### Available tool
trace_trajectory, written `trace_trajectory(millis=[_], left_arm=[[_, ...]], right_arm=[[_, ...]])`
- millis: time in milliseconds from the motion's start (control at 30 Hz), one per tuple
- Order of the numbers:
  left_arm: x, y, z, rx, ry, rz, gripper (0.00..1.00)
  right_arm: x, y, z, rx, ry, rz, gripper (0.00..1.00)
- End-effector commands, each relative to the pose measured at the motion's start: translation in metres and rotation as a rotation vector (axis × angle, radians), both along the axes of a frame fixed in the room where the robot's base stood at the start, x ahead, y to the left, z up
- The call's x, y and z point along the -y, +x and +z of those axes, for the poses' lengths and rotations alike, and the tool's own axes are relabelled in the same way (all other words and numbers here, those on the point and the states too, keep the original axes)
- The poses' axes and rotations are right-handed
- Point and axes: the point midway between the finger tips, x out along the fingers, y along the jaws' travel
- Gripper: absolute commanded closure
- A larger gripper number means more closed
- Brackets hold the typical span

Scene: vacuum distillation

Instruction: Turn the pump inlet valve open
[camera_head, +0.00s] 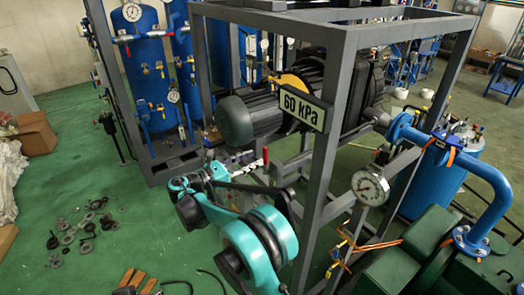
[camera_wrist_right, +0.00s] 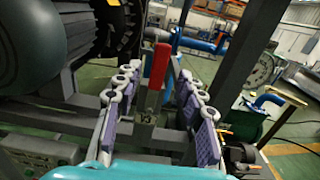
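The pump inlet valve shows as a red lever handle (camera_wrist_right: 158,65) in the right wrist view. It stands up, tilted slightly, above a small metal body with a label tag (camera_wrist_right: 147,118). In the head view the red handle (camera_head: 265,156) is small, below the pump motor. My right gripper (camera_wrist_right: 157,82) is open, with one purple-padded finger on each side of the handle and a visible gap at both sides. In the head view my right gripper (camera_head: 240,167) is partly lost among frame and pipes. My left gripper is not in view.
A grey steel frame (camera_head: 336,120) surrounds the pump motor (camera_head: 262,112) and bears a "60 kPa" sign (camera_head: 303,108). A pressure gauge (camera_head: 370,187) sits at the frame's right post. Blue tanks (camera_head: 143,65) stand behind. Loose round parts (camera_head: 86,228) lie on the green floor at left.

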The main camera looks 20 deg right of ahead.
Motion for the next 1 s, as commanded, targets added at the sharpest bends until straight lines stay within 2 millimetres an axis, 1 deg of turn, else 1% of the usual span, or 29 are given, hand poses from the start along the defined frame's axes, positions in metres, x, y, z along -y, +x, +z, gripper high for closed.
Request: trace_trajectory(millis=[33, 100, 300, 467, 700, 767, 800, 833, 867, 1000], left_arm=[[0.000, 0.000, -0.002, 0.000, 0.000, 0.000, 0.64], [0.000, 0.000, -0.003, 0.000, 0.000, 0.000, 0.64], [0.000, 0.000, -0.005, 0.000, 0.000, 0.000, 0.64], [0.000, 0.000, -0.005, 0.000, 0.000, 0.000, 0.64], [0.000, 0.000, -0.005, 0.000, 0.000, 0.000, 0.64], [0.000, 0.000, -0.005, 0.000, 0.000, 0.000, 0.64], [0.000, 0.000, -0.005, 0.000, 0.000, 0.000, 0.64], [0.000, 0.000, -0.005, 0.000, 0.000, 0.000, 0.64], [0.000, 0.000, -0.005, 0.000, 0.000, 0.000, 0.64], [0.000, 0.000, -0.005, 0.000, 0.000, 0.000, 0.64]], right_arm=[[0.010, 0.003, -0.001, 0.000, 0.001, -0.003, 0.60], [0.021, 0.007, -0.001, 0.001, 0.001, -0.003, 0.60], [0.047, 0.017, -0.001, 0.001, 0.003, -0.001, 0.60], [0.056, 0.020, 0.000, 0.001, 0.003, 0.000, 0.60], [0.056, 0.020, 0.000, 0.002, 0.004, 0.001, 0.60], [0.056, 0.020, 0.000, 0.002, 0.004, 0.001, 0.76], [0.056, 0.020, 0.000, 0.002, 0.004, 0.001, 0.87], [0.056, 0.020, 0.000, 0.002, 0.004, 0.001, 0.95], [0.056, 0.020, 0.000, 0.002, 0.004, 0.001, 1.00], [0.056, 0.020, 0.000, 0.002, 0.004, 0.001, 1.00]])
